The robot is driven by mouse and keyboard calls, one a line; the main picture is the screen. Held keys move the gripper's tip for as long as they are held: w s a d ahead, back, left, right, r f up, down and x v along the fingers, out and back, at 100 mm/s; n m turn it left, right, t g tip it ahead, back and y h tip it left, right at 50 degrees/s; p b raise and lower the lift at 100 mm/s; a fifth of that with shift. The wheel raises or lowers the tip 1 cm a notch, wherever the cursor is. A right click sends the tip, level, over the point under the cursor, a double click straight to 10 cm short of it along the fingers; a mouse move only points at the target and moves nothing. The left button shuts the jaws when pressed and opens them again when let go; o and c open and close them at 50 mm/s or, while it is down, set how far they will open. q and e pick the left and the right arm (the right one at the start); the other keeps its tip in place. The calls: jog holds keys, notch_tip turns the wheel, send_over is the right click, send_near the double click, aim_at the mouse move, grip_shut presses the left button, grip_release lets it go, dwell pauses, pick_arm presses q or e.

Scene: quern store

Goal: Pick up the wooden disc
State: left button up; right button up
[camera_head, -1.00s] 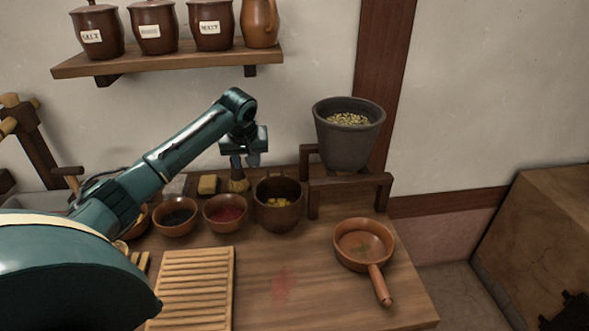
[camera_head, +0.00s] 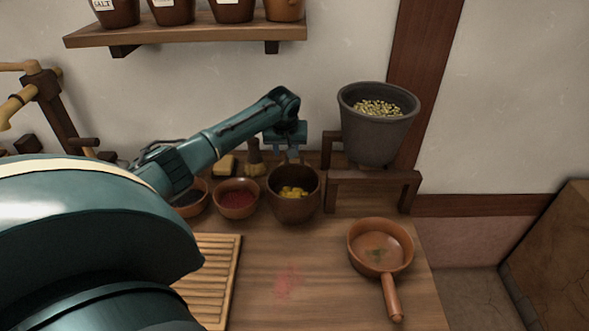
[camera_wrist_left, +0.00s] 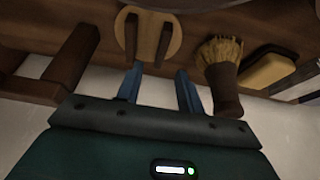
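In the left wrist view, a pale round wooden disc (camera_wrist_left: 172,32) lies on the table, with darker upright wooden pieces on or in front of it. In the head view the left gripper (camera_head: 290,152) is behind the brown pot, near the wall. The disc is not discernible there. My right gripper is not in view.
A brush (camera_wrist_left: 221,75) stands close beside the left gripper, with a yellow block (camera_wrist_left: 268,70) beyond. The brown pot (camera_head: 294,210) is in front, and a wooden stand (camera_head: 372,180) holding a grey grain hopper (camera_head: 376,130) is to the right. A handled pan (camera_head: 380,250) sits at front right.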

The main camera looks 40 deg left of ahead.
aim_at(287, 162)
pick_arm(q)
notch_tip(287, 162, down, 4)
jog(key=shift+w+a+f+b, duration=0.1)
jog(key=shift+w+b, duration=0.05)
jog(key=shift+b, duration=0.15)
jog(key=shift+w+a+f, duration=0.1)
jog(key=shift+w+f, duration=0.05)
jog(key=shift+f, duration=0.15)
jog(key=shift+c, duration=0.6)
grip_shut()
